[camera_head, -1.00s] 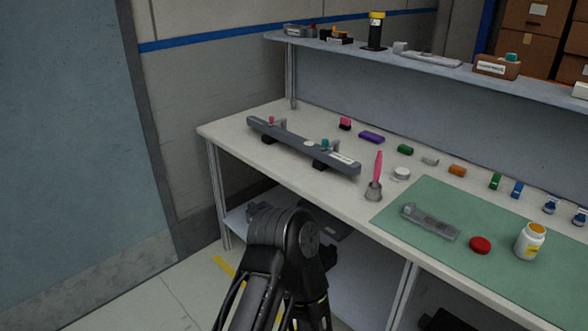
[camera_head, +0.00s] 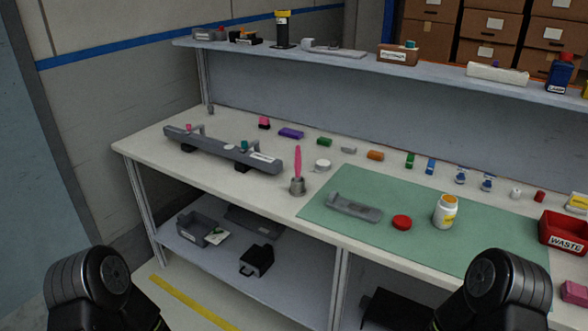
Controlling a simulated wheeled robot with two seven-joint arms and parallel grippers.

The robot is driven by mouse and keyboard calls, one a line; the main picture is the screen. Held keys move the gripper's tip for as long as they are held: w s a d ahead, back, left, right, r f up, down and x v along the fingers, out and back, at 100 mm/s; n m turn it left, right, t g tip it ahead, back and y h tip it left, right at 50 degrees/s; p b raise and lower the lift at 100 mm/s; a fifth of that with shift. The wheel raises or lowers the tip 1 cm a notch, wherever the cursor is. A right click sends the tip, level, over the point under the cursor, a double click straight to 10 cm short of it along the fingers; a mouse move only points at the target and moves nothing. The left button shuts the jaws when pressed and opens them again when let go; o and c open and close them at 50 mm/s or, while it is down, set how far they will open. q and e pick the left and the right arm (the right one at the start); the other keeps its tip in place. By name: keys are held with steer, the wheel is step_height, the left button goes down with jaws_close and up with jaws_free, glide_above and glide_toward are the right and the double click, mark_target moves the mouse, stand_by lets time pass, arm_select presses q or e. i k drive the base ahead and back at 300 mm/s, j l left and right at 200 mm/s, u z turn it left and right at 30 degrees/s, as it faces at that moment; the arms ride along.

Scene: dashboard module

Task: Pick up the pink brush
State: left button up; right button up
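The pink brush (camera_head: 298,163) stands upright, its slim pink handle pointing up, in a small grey metal cup (camera_head: 297,186). The cup sits on the white workbench (camera_head: 250,203), just left of the green mat (camera_head: 318,207). The lower end of the brush is hidden in the cup. Only dark links of my two arms show, at the bottom left and bottom right. Both grippers are out of view, and nothing of mine touches the brush.
A long grey bar fixture (camera_head: 222,150) lies left of the cup, and a white round lid (camera_head: 323,165) is right of it. On the mat are a grey part (camera_head: 354,208), a red disc (camera_head: 402,222) and a white bottle (camera_head: 445,211). A red waste bin (camera_head: 565,236) stands far right.

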mark_target(298, 153)
steer(key=i+l, duration=0.1)
steer(key=i, duration=0.9)
steer(key=u, duration=1.3)
